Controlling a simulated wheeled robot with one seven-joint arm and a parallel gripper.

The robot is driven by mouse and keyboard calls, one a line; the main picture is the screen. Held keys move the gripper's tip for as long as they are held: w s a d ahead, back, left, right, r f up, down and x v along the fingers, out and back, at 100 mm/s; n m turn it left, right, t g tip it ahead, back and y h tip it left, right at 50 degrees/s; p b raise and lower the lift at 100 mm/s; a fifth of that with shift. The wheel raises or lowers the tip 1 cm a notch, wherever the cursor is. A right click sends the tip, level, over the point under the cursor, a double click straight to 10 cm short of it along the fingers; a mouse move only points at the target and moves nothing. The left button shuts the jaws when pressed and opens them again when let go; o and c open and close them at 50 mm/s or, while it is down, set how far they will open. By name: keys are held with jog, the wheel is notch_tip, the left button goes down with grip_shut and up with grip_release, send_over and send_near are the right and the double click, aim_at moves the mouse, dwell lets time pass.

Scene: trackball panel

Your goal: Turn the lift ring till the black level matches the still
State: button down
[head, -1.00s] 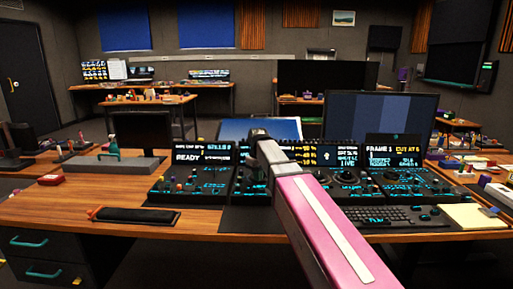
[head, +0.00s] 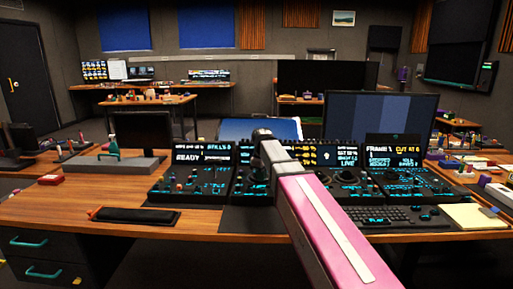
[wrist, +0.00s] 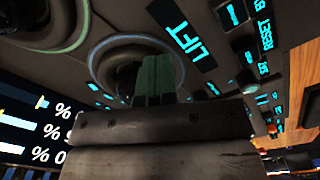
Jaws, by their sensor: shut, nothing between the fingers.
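The lift ring (wrist: 104,62) is a pale round ring around a dark ball in the wrist view, beside the "LIFT" label (wrist: 182,35). My gripper (wrist: 157,65) has its greenish fingers together and empty, at the right side of this ring. I cannot tell whether the fingers touch it. In the head view my arm hides much of the ring area on the control panel (head: 222,198). The large monitor (head: 378,120) shows vertical blue-grey bars. The black level values are too small to read.
A second ring with a greenish edge (wrist: 82,30) lies to the left in the wrist view. Lit buttons (wrist: 250,58) are on the right. A keyboard (head: 380,215), yellow notepad (head: 474,217) and dark flat case (head: 135,215) lie on the wooden desk.

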jog(key=shift+f, duration=0.1)
jog(key=shift+d+n, duration=0.4)
jog(key=shift+n, duration=0.6)
jog(key=shift+w+d+n, duration=0.15)
jog(key=shift+d+n, duration=0.05)
jog(key=shift+n, duration=0.3)
notch_tip(320, 180, up, 9)
dwell(0.7)
